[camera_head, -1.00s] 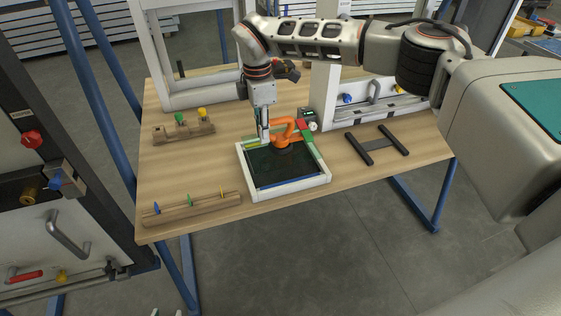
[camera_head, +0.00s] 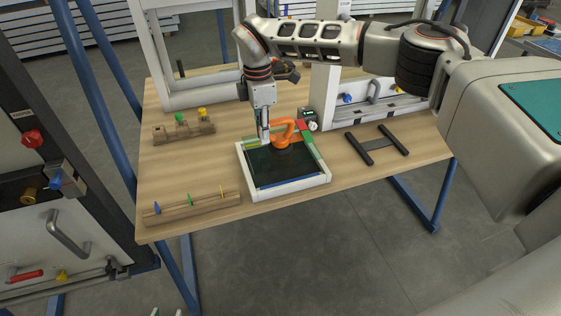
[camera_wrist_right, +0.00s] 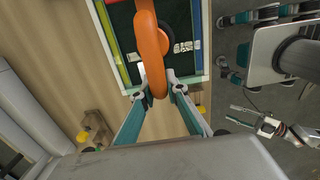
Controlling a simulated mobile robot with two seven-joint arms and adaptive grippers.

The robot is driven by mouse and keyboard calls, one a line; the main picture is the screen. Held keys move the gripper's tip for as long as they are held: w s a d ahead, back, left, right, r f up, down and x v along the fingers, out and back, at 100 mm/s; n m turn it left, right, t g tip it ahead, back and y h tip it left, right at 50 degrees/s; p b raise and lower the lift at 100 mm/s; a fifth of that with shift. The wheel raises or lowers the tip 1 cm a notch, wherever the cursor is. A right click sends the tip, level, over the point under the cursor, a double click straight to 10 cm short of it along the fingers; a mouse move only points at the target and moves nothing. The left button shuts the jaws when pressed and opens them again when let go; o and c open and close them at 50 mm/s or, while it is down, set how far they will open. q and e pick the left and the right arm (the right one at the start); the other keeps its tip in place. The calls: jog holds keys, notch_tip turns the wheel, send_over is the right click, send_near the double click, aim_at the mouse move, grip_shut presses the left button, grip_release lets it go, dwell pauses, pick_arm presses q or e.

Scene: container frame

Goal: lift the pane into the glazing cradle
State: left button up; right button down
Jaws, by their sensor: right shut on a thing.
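A dark pane (camera_head: 285,168) lies within a white frame (camera_head: 293,190), apparently the glazing cradle, on the wooden table. Coloured strips line the frame's inside; I cannot tell whether the pane is fully seated. An orange suction lifter (camera_head: 287,134) stands on the pane's back part. In the right wrist view its handle (camera_wrist_right: 151,50) rises between the fingers. My right gripper (camera_head: 266,137) is shut on this handle; it also shows in the wrist view (camera_wrist_right: 158,90). My left gripper (camera_wrist_right: 243,115) is open and empty, off to the side; its tips barely enter the head view (camera_head: 165,313).
Wooden holders with coloured pegs stand at front left (camera_head: 190,208) and back left (camera_head: 184,132). Two black bars with a crosspiece (camera_head: 378,146) lie right of the frame. A small device with a dial (camera_head: 309,118) sits behind it. White uprights stand at the back.

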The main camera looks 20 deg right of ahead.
aim_at(264, 150)
jog(key=shift+f+b, duration=0.9)
jog(key=shift+f, duration=1.95)
dwell(0.6)
jog(key=c, duration=1.9)
grip_release()
